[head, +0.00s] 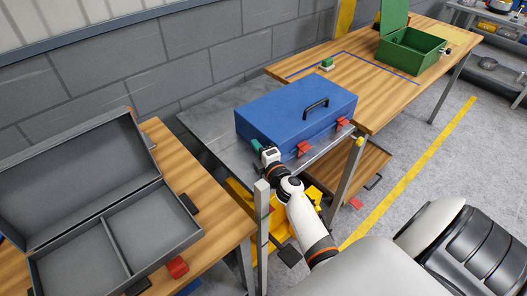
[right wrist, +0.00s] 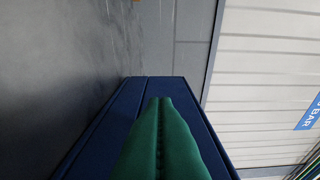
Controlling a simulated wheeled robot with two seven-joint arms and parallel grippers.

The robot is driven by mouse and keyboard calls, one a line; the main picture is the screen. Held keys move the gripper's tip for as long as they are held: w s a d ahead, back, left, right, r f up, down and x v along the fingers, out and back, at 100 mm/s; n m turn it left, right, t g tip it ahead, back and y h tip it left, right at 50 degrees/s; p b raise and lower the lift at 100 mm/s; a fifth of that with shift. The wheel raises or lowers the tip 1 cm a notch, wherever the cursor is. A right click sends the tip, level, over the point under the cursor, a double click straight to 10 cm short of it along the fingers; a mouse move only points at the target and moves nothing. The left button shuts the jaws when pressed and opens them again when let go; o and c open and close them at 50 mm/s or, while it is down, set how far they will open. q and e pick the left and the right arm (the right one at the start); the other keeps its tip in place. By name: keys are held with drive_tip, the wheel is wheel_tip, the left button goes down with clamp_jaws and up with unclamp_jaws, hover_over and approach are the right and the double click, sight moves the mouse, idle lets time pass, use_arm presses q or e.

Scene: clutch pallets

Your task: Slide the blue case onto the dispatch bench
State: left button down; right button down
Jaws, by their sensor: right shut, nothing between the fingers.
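The blue case (head: 295,108) is closed, with a black handle on top and red latches on its front. It rests on a grey metal surface (head: 215,110) and its right end is close to the wooden bench (head: 352,88) marked with a blue outline. My right gripper (head: 257,146) is shut and empty at the case's left end; I cannot tell whether it touches. In the right wrist view, the green fingers (right wrist: 158,140) are together in front of the blue case (right wrist: 120,110). My left gripper is not in view.
An open grey case (head: 75,200) lies on a wooden table at left. An open green box (head: 410,48) and a small green object (head: 327,64) are on the bench. A metal post (head: 262,230) stands near my right arm. A grey block wall runs behind.

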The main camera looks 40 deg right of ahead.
drive_tip(key=shift+w+r, duration=0.1)
drive_tip(key=shift+w, duration=0.35)
drive_tip(key=shift+d, duration=0.1)
